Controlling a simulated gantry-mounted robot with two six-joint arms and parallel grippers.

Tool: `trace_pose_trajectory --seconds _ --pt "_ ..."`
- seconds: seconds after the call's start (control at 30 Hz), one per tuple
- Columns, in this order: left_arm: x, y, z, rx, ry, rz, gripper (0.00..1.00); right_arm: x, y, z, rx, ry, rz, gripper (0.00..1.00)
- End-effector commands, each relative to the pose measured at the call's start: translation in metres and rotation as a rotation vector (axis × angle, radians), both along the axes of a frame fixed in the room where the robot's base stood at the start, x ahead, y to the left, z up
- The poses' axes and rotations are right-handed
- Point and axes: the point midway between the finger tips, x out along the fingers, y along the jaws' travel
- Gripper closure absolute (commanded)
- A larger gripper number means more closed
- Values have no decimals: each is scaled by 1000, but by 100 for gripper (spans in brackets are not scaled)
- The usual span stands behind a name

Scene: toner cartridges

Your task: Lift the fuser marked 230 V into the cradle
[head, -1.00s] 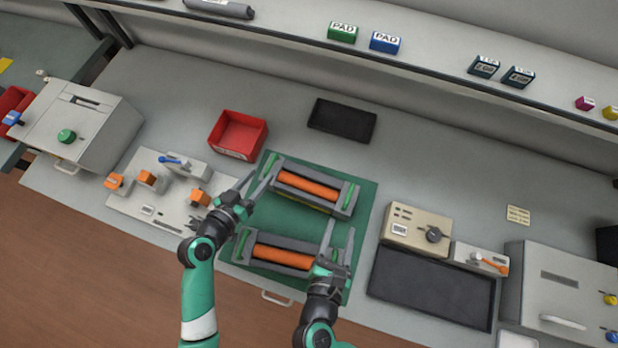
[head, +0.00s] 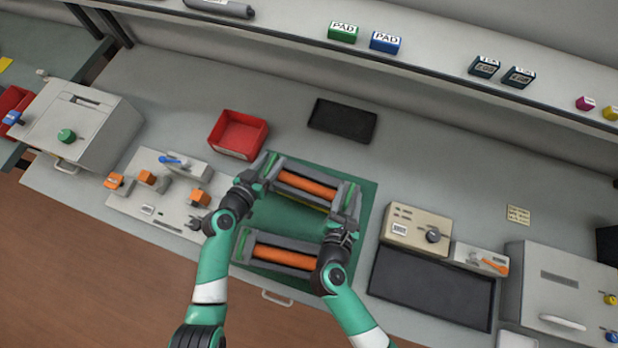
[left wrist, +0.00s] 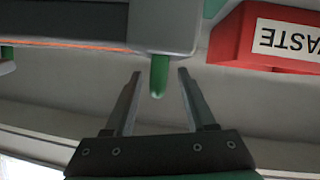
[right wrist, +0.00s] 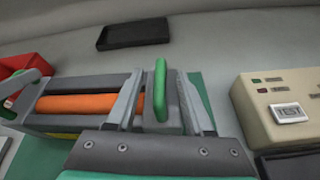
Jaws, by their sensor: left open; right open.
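Two grey fusers with orange rollers lie on a green mat (head: 367,222), a rear fuser (head: 309,186) and a front fuser (head: 283,256). No 230 V marking is readable on either. My left gripper (head: 262,176) is open at the rear fuser's left end; in the left wrist view a green handle (left wrist: 159,76) stands between its fingertips. My right gripper (head: 347,208) is open at the right end, its fingers on both sides of another green handle (right wrist: 160,90). A pale plate with orange clamps (head: 176,222) is at the left; I cannot tell whether it is the cradle.
A red bin (head: 238,134), marked WASTE in the left wrist view, and a black tray (head: 342,121) stand behind the mat. A beige tester (head: 415,228) and a large dark tray (head: 430,287) are to the right. A shelf crosses the back.

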Motion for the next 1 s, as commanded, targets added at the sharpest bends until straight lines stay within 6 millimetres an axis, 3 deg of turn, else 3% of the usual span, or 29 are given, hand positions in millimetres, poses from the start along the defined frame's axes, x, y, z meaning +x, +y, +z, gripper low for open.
trace_pose_trajectory --seconds 0.03,0.33,1.0 --pt "0 0 0 0 0 0 44 0 0 0 0 0 0 48" --pt "0 0 0 0 0 0 98 0 0 0 0 0 0 100" --pt "0 0 0 -1 0 -1 100 0 0 0 0 0 0 100"
